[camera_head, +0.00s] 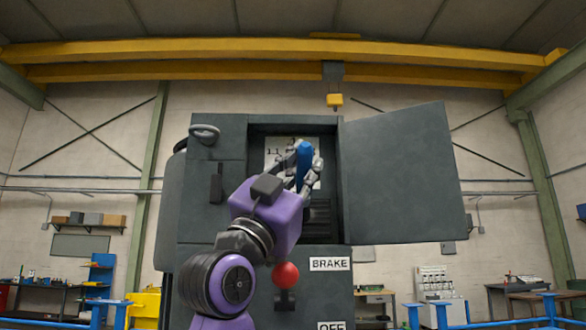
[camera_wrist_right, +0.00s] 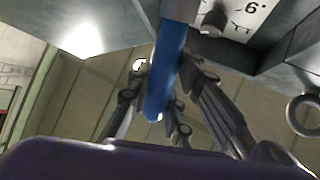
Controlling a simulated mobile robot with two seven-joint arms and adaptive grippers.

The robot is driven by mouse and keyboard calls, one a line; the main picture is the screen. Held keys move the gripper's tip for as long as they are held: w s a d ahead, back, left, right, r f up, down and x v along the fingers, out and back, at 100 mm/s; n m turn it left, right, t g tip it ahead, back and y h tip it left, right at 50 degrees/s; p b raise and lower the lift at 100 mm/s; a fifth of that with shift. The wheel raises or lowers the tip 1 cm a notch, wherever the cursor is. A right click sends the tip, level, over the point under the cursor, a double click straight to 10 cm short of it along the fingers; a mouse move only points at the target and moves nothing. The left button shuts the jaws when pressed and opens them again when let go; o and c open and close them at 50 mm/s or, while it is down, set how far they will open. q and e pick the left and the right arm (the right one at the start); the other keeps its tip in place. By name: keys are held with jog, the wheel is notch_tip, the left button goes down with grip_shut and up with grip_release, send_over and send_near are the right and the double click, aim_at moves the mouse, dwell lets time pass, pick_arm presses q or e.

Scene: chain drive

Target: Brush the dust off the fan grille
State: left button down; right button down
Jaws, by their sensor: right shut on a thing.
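My right gripper (camera_head: 309,168) is raised in front of the open recess of the dark grey machine (camera_head: 215,215). It is shut on a blue handle (camera_head: 303,152), likely the brush's. In the right wrist view the handle (camera_wrist_right: 163,80) runs between the fingers of my right gripper (camera_wrist_right: 168,85), with its upper end cut off by the frame. No bristles can be made out. A dark slatted panel (camera_head: 319,216), apparently the fan grille, shows in the recess just below and right of the gripper, partly covered by my arm. Dust cannot be made out. My left gripper is out of view.
The machine's door (camera_head: 405,180) stands open to the right of the recess. A white marked plate (camera_head: 274,150) is inside, beside the handle. A lever with a red knob (camera_head: 285,275) sticks out below, next to the BRAKE label (camera_head: 329,264). Blue railing posts (camera_head: 440,315) stand at the bottom.

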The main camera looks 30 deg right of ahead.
jog(key=w+a, duration=0.2)
jog(key=a, duration=0.1)
dwell(1.7)
jog(key=s+a, duration=0.3)
jog(key=s, duration=0.2)
jog(key=shift+a, duration=0.15)
dwell(0.4)
jog(key=shift+s, duration=0.1)
jog(key=shift+s+a, duration=0.4)
jog(key=shift+s, duration=0.25)
jog(key=shift+s+a, duration=0.35)
jog(key=shift+s, duration=0.25)
jog(key=shift+w+f, duration=0.1)
